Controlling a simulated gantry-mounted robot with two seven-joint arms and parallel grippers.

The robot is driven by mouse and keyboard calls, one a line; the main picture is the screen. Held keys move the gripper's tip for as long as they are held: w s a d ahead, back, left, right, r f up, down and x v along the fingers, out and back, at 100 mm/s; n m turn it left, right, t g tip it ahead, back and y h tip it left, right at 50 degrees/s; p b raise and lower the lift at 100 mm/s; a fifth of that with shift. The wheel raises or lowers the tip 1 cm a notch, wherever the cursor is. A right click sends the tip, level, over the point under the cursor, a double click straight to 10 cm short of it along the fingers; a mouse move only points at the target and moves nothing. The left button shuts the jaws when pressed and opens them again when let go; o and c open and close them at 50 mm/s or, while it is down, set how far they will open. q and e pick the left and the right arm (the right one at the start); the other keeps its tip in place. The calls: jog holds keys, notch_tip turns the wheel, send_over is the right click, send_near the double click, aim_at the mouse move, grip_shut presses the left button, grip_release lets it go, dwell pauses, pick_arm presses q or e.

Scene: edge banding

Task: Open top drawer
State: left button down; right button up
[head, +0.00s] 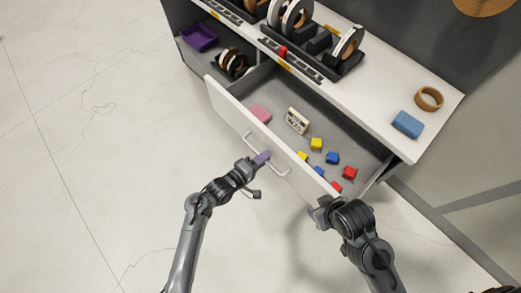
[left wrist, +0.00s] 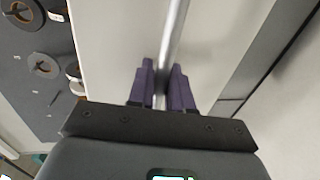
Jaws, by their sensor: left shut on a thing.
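The top drawer (head: 228,108) is pulled out from the white workbench, so its inside shows. A metal bar handle (head: 283,173) runs along its white front. My left gripper (head: 263,157) is at the middle of the handle, its purple fingers shut on the bar. In the left wrist view the handle (left wrist: 176,30) passes between the two fingers (left wrist: 162,88). My right gripper (head: 322,212) is near the right end of the drawer front; its fingers are hard to make out.
Inside the drawer lie a pink block (head: 261,114), a white cassette-like item (head: 297,121) and several small coloured cubes (head: 316,144). On the benchtop are tape rolls (head: 429,98), a blue block (head: 407,124) and a dark rack (head: 335,65). The floor in front is clear.

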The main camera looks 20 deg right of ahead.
pick_arm(q)
jog(key=shift+a, duration=0.1)
dwell(0.3)
jog(key=c, duration=1.2)
grip_release()
jog(key=p+v, duration=0.3)
jog(key=v, duration=0.8)
